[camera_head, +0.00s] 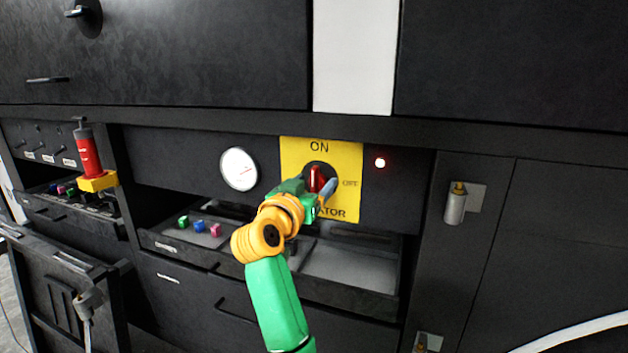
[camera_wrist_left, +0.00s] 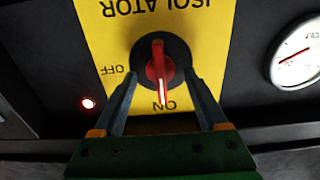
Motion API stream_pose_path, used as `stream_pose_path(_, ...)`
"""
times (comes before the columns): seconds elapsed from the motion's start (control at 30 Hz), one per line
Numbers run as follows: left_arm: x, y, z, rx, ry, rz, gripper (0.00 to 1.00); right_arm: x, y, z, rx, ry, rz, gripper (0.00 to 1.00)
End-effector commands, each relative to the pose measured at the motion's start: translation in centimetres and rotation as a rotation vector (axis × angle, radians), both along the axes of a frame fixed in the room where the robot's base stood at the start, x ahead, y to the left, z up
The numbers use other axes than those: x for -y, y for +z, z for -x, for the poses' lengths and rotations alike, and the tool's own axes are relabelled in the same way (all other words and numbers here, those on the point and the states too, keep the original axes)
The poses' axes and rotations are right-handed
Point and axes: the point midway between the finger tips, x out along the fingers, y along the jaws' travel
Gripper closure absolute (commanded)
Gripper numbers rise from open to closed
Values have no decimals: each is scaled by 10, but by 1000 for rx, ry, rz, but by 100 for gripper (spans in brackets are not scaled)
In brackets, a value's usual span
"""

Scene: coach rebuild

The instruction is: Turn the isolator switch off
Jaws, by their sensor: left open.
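The isolator switch is a red handle (camera_head: 316,178) on a black round base, on a yellow plate (camera_head: 349,160) marked ON at the top and OFF at the right. The handle stands upright, towards ON. The left wrist view sees the plate (camera_wrist_left: 110,35) upside down, with the red handle (camera_wrist_left: 160,75) pointing down at ON. My left gripper (camera_head: 322,190) is in front of the plate and open. In the left wrist view its two fingers (camera_wrist_left: 162,75) lie on either side of the handle, with gaps showing. My right gripper is not in view.
A red lamp (camera_head: 380,162) glows right of the plate and a white dial (camera_head: 238,169) is to its left. Below is an open drawer (camera_head: 345,270) with small coloured blocks (camera_head: 199,226). A red cylinder (camera_head: 88,155) stands further left. A metal cylinder (camera_head: 456,205) is at right.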

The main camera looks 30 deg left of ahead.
Motion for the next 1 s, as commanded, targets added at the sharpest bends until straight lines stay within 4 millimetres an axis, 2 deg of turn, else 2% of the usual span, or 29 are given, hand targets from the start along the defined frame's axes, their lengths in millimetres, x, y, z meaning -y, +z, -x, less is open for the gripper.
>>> stream_pose_path(0.13,0,0,0,0,1,0,24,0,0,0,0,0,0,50)
stream_pose_path(0.17,0,0,0,0,1,0,30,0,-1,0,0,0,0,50)
stream_pose_path(0.4,0,0,0,0,1,-1,95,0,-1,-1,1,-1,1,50)
stream_pose_path(0.43,0,0,0,0,1,-1,100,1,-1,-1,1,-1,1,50)
stream_pose_path(0.77,0,0,0,-11,2,-48,100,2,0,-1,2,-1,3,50)
stream_pose_path(1.0,1,0,0,-51,2,-204,100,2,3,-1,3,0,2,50)
